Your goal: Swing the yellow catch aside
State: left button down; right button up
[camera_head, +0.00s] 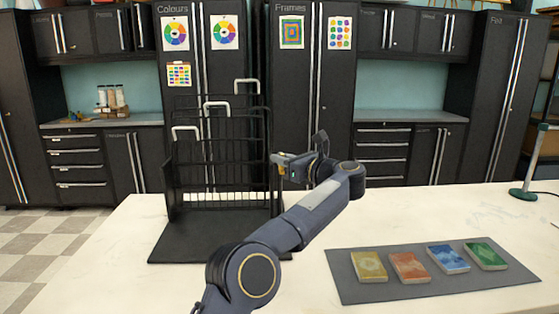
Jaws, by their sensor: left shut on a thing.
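A black wire rack (222,165) with white handles stands on the pale table, with a black panel (215,240) lying flat in front of it. My left gripper (281,163) is at the rack's right side, its fingers pointing left. It is shut on the yellow catch (281,170), of which only a small yellow bit shows at the fingertips. The rest of the catch is hidden by the gripper, so I cannot tell how far it is turned. My right gripper is not in view.
A grey mat (400,295) at the front right carries yellow (369,266), red (409,266), blue (447,259) and green (485,255) blocks. A green-based stand (523,194) is at the far right. The table (440,213) behind the mat is clear.

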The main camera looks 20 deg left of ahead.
pick_arm(q)
jog(key=shift+r, duration=0.25)
jog(key=c, duration=1.9)
grip_release()
jog(key=shift+a, duration=0.1)
jog(key=o, duration=0.3)
jog(key=shift+w+f, duration=0.1)
jog(key=shift+w, duration=0.05)
jog(key=shift+f, duration=0.1)
jog(key=b+v, duration=0.1)
jog(key=v, duration=0.7)
jog(key=shift+a, duration=0.1)
